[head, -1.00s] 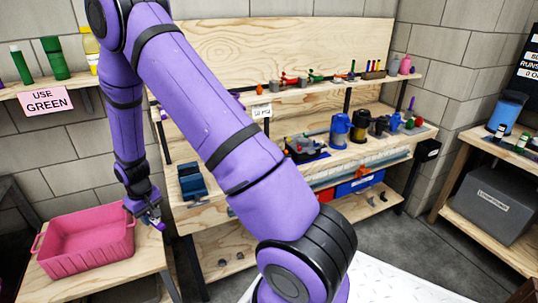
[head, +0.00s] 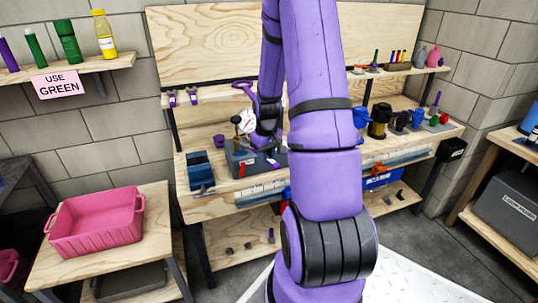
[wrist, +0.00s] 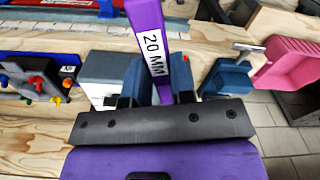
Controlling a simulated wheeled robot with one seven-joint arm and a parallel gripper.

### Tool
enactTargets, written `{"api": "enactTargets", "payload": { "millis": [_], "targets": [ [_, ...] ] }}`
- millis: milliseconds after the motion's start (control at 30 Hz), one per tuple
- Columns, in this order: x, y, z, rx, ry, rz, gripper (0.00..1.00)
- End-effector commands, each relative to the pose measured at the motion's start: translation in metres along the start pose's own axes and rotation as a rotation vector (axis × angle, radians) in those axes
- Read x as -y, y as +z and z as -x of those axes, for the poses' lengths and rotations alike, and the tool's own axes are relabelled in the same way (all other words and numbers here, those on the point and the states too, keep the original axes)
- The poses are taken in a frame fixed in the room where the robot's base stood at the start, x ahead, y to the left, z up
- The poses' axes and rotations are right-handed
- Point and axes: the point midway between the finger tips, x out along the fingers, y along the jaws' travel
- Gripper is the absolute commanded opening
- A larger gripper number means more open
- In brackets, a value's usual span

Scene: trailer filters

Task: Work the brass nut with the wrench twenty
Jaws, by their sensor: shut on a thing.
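My gripper (head: 268,140) is over the left-middle part of the workbench. It is shut on a purple wrench (wrist: 152,45) whose label reads "20 MM" in the wrist view. The wrench's shaft stands up between the fingers there, and its far end is cut off by the picture edge. In the head view a purple wrench head (head: 243,86) shows up and left of the gripper. I cannot pick out the brass nut in either view; my arm hides part of the bench.
A black and yellow canister (head: 379,121) stands farther right. A pink crate (head: 95,222) is on the left side table. A shelf with bottles (head: 66,73) hangs above it.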

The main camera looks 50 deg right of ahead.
Motion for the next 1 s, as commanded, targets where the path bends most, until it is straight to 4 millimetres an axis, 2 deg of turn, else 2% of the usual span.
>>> {"api": "enactTargets", "payload": {
  "millis": [133, 567, 1000],
  "targets": [
    [-0.008, 0.006, 0.003, -0.002, 0.001, -0.007, 0.0],
    [-0.007, 0.008, 0.002, -0.002, 0.004, -0.006, 0.0],
    [-0.007, -0.01, -0.008, -0.002, 0.003, -0.006, 0.0]
  ]
}}
